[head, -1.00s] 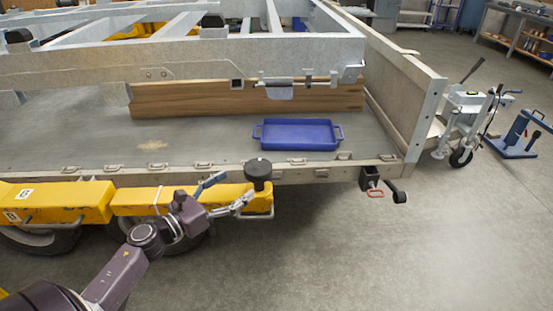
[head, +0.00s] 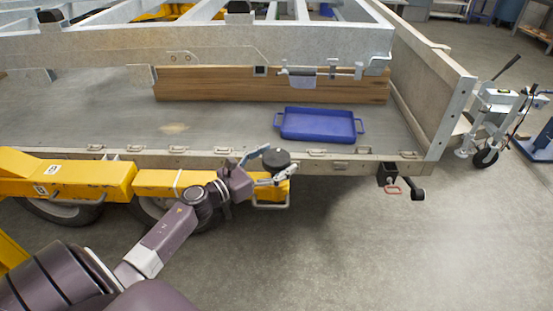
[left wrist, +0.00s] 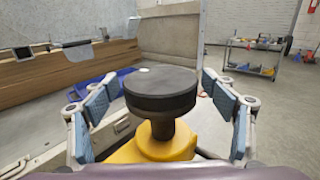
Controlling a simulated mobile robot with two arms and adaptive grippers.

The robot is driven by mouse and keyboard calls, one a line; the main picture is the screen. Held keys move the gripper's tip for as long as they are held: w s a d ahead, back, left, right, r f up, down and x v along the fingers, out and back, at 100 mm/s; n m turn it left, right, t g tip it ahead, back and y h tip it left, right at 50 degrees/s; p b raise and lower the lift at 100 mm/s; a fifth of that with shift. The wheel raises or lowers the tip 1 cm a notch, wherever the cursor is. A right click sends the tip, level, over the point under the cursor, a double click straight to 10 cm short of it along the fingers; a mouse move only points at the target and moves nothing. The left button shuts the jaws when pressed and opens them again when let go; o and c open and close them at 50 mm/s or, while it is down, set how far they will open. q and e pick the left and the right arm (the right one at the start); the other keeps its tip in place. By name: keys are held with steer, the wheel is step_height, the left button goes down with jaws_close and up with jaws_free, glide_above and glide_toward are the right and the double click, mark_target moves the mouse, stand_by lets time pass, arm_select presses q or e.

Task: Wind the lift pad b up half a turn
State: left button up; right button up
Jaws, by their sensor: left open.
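The lift pad b is a black round pad (head: 276,157) on a dark stem at the right end of a yellow beam (head: 175,183), beside the trailer's side edge. In the left wrist view the pad (left wrist: 161,90) stands upright in the middle, its stem rising from a yellow mount (left wrist: 158,147). My left gripper (head: 269,166) is open, with a finger on either side of the pad. In the left wrist view its blue-padded fingers (left wrist: 160,108) show gaps to the pad on both sides. My right gripper is out of view.
A blue tray (head: 318,124) lies on the trailer bed behind the pad. The trailer's side rail (head: 120,155) runs close behind the beam. A small crank-like part (head: 417,194) hangs at the right corner.

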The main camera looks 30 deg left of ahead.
arm_select(q)
steer(key=c, duration=1.2)
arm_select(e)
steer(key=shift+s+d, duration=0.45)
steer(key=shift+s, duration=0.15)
arm_select(q)
steer(key=shift+d+n+y, duration=0.1)
steer(key=shift+n+y, duration=0.3)
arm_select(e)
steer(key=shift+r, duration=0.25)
